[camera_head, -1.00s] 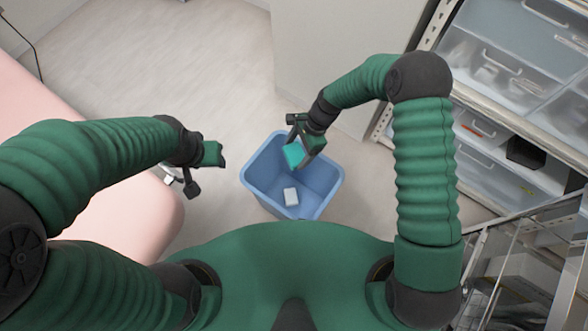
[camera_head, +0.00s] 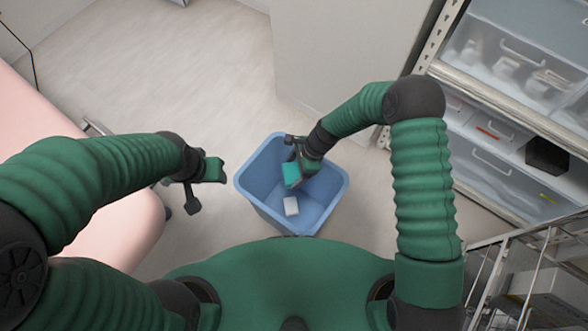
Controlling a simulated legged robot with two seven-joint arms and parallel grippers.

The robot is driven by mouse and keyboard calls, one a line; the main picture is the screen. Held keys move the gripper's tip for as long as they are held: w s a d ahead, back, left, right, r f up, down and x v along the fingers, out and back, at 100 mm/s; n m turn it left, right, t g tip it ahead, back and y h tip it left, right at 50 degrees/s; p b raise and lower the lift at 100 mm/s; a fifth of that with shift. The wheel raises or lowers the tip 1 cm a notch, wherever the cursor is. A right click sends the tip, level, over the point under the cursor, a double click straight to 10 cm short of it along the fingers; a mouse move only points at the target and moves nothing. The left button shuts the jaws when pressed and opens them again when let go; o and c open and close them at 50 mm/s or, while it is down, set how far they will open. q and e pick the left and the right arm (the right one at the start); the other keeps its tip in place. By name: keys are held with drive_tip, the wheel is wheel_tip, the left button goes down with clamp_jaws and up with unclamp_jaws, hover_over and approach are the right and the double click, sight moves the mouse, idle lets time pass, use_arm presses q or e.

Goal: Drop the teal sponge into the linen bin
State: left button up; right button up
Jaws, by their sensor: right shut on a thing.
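The teal sponge (camera_head: 291,176) is held in my right gripper (camera_head: 298,166), which is shut on it. Both are over the blue linen bin (camera_head: 254,196), inside its rim outline as seen from above; I cannot tell exactly how far down they reach.
A pink padded couch (camera_head: 120,235) is at the left. Shelving with clear drawers (camera_head: 490,165) stands at the right, with a wire rack (camera_head: 500,270) below it. A pale cabinet (camera_head: 335,65) stands behind the bin. The floor (camera_head: 190,80) at the upper left is clear.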

drive_tip(key=o, duration=1.4)
drive_tip(key=shift+a, duration=0.1)
drive_tip(key=p+v, duration=0.6)
drive_tip(key=v, duration=1)
drive_tip(key=shift+r, duration=0.4)
drive_tip(key=s+d+r+n+t+h, duration=0.3)
drive_tip(key=s+d+r+n+h, duration=0.2)
drive_tip(key=s+d+r+n, duration=0.9)
wheel_tip(320, 180, up, 20)
drive_tip(key=w+a+n+p, duration=0.1)
drive_tip(key=n+p, duration=0.1)
drive_tip(key=p, duration=1.9)
drive_tip(key=shift+w+p, duration=0.3)
